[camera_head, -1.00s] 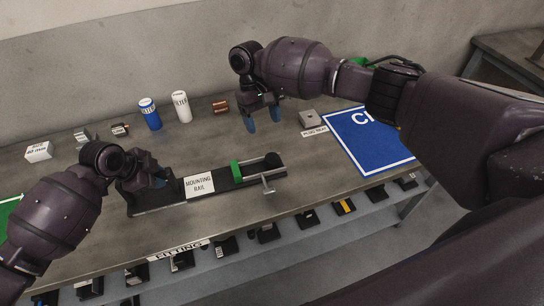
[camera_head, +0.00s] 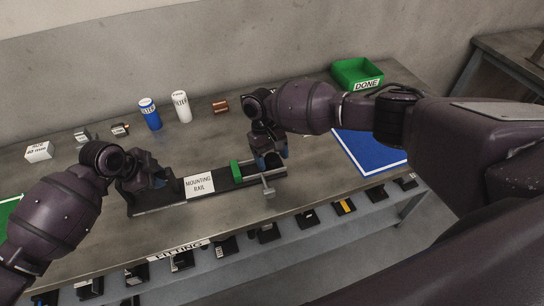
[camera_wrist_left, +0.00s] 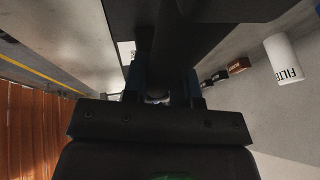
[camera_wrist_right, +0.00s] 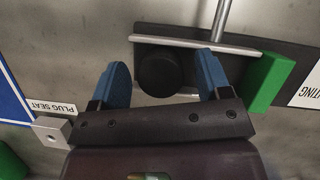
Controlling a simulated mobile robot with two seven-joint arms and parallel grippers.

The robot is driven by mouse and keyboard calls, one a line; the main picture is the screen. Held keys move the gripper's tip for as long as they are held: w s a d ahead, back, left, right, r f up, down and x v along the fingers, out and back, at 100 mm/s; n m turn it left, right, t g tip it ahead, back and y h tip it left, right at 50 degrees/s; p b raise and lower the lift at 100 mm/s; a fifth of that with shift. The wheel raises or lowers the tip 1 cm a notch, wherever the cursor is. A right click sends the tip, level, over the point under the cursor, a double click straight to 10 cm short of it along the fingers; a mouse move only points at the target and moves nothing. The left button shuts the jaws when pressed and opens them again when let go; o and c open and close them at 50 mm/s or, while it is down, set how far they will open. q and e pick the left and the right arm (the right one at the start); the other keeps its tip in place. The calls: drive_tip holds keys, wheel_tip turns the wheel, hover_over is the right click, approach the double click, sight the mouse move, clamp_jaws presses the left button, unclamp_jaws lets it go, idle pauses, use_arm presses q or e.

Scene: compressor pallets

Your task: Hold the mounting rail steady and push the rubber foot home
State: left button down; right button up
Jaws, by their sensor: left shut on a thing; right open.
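The mounting rail (camera_head: 199,186) lies along the bench, a dark bar with a white label. My left gripper (camera_head: 155,182) is shut on its left end; the grip is dark and partly hidden in the left wrist view (camera_wrist_left: 165,88). The rubber foot, a black round piece (camera_wrist_right: 159,73), sits at the rail's right end. My right gripper (camera_wrist_right: 162,80) is open, its blue fingers on either side of the foot, with gaps showing. In the head view my right gripper (camera_head: 269,160) hides the foot. I cannot tell how deep the foot sits.
A green block (camera_head: 237,171) and a metal T-handle (camera_head: 267,187) are on the rail close to my right gripper. A plug seat block (camera_wrist_right: 53,132) is near the right wrist. A blue mat (camera_head: 370,150) and green DONE bin (camera_head: 357,75) lie right. Filters (camera_head: 181,106) stand behind.

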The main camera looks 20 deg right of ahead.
drive_tip(key=shift+f, duration=0.15)
drive_tip(key=c, duration=1.3)
drive_tip(key=shift+a, duration=2.05)
drive_tip(key=shift+w, duration=0.1)
drive_tip(key=o, duration=1.3)
drive_tip(key=d+v, duration=0.1)
drive_tip(key=v, duration=1.1)
drive_tip(key=shift+a, duration=0.45)
